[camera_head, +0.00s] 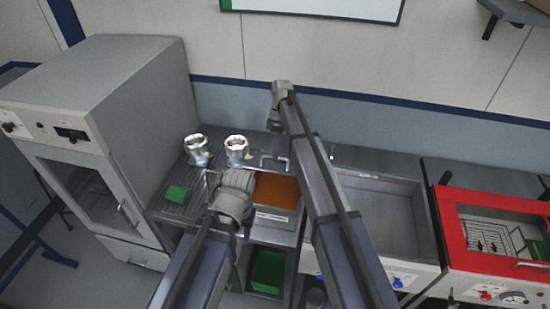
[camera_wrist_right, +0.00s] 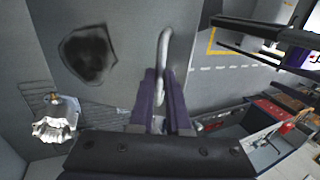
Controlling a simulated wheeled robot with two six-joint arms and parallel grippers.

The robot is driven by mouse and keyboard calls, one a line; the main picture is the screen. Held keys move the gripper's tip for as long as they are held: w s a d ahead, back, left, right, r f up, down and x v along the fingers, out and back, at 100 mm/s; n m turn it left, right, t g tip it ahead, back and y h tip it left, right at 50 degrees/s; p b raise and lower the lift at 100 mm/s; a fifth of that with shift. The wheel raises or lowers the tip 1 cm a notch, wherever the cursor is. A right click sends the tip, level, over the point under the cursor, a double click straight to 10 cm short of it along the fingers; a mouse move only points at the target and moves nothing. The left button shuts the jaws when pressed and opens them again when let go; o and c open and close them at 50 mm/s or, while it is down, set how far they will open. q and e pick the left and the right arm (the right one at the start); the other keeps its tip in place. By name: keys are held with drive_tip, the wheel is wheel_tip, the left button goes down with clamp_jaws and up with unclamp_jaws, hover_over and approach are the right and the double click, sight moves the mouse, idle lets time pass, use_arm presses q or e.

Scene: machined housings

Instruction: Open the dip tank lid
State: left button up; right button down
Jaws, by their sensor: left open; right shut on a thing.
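The dip tank (camera_head: 262,214) stands at the middle of the bench, and its orange-brown liquid (camera_head: 277,188) shows uncovered. A bent light-grey bar handle (camera_head: 284,160) is at the back of the tank. My right gripper (camera_head: 277,146) reaches down from above and is shut on this handle. In the right wrist view the purple fingers (camera_wrist_right: 163,80) close around the curved handle (camera_wrist_right: 164,45). The lid's panel cannot be clearly made out. My left gripper (camera_head: 212,184) is over the tank's left side, open; its own wrist hides most of its fingers.
Two shiny metal housings (camera_head: 197,150) (camera_head: 237,149) stand left of the tank. A green block (camera_head: 176,194) lies on the ribbed surface. A grey oven (camera_head: 120,110) stands at left. An open grey basin (camera_head: 385,215) and a red-framed cabinet (camera_head: 448,232) are at right.

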drive_tip(key=shift+w+d+r+g, duration=0.15)
drive_tip(key=shift+w+r+g, duration=0.15)
drive_tip(key=shift+w+r, duration=0.25)
